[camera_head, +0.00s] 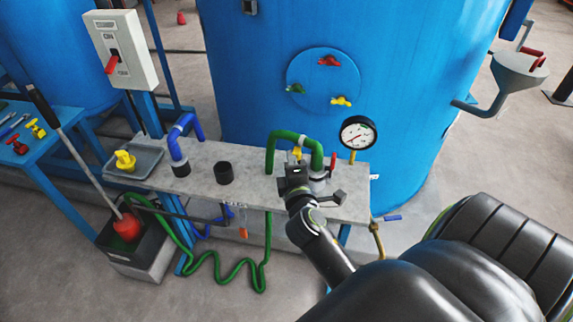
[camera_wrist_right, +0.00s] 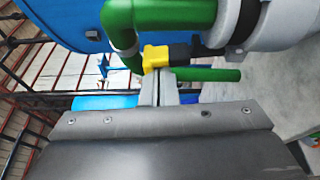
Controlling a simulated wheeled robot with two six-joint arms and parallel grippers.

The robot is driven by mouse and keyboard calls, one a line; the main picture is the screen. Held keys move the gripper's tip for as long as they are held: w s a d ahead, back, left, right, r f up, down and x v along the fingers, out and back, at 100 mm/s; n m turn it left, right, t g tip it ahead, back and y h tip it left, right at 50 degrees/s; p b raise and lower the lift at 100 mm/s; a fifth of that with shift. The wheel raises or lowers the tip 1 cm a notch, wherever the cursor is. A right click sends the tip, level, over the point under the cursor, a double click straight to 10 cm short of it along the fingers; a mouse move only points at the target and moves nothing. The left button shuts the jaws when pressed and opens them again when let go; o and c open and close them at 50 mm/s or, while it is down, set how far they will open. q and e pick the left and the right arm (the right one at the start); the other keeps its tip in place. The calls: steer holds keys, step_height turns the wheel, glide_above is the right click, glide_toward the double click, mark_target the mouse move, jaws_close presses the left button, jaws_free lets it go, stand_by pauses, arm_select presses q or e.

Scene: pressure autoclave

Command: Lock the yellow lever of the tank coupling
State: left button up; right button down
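The yellow lever (camera_head: 297,152) is at the green pipe coupling on the bench, mostly hidden behind my right gripper in the head view. In the right wrist view the yellow lever (camera_wrist_right: 156,58) sits beside a black fitting (camera_wrist_right: 184,50), just under the thick green pipe (camera_wrist_right: 160,14). My right gripper (camera_head: 296,166) is at the coupling. Its grey fingers (camera_wrist_right: 160,76) are close together, with the tips right at the lower end of the lever. Whether they touch it cannot be told. My left gripper is out of view.
A pressure gauge (camera_head: 358,133) and a red lever (camera_head: 333,162) stand just right of the coupling. The blue tank (camera_head: 250,100) rises behind. A black cup (camera_head: 224,173), blue pipe (camera_head: 179,146) and grey tray (camera_head: 148,160) are left on the bench (camera_head: 200,154).

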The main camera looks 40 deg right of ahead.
steer(key=shift+s+d+r, duration=0.1)
steer(key=shift+s+d, duration=0.15)
steer(key=shift+s, duration=0.05)
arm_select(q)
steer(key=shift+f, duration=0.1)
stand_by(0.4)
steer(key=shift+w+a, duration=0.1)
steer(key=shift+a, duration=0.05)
